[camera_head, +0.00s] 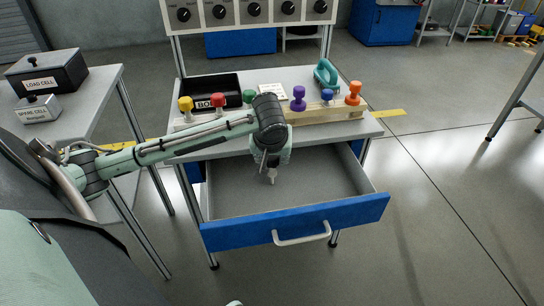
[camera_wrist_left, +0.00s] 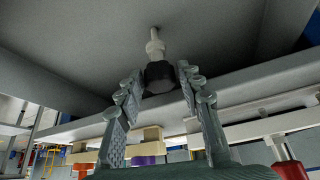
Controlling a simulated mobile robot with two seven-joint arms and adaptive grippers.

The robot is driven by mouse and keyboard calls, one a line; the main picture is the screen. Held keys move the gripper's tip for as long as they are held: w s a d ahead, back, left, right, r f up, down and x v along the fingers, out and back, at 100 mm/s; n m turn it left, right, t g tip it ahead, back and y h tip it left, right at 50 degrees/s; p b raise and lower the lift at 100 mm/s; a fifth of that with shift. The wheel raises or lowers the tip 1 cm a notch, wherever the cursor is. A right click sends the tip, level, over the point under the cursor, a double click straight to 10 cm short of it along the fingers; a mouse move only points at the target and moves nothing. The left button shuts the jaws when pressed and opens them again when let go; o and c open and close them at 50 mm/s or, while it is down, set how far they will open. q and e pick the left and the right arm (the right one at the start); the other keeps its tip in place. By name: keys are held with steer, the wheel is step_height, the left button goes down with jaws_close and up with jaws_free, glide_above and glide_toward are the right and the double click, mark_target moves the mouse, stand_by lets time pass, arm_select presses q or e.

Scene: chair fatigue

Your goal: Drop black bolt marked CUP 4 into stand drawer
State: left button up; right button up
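The stand drawer (camera_head: 225,235) is pulled open, with a blue front, a white handle and a bare grey floor. My left gripper (camera_head: 270,165) points down inside the drawer opening. In the left wrist view, the gripper (camera_wrist_left: 160,78) has its fingertips on both sides of a bolt (camera_wrist_left: 158,78) with a black head and a pale shaft. The head looks pinched between them, and the shaft points at the drawer floor (camera_wrist_left: 60,45). The bolt's pale shaft shows below the gripper in the head view (camera_head: 271,177). No CUP 4 marking is readable. My right gripper is out of view.
The stand top (camera_head: 350,129) above the drawer holds a black bin (camera_head: 212,88), a wooden rack (camera_head: 335,111) with several coloured knobbed pieces, and a teal clamp-like tool (camera_head: 326,73). A side table at left holds a black load cell box (camera_head: 48,72).

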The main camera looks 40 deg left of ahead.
arm_select(q)
steer(key=shift+o, duration=0.8)
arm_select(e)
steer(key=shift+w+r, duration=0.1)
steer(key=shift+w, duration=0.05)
arm_select(q)
steer(key=shift+r, duration=0.15)
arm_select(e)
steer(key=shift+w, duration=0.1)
arm_select(q)
steer(key=shift+s+d+r, duration=0.15)
steer(key=shift+d+r, duration=0.05)
steer(key=shift+r, duration=0.85)
steer(key=v, duration=1)
steer(key=shift+s+r+p, duration=0.3)
steer(key=shift+p, duration=0.15)
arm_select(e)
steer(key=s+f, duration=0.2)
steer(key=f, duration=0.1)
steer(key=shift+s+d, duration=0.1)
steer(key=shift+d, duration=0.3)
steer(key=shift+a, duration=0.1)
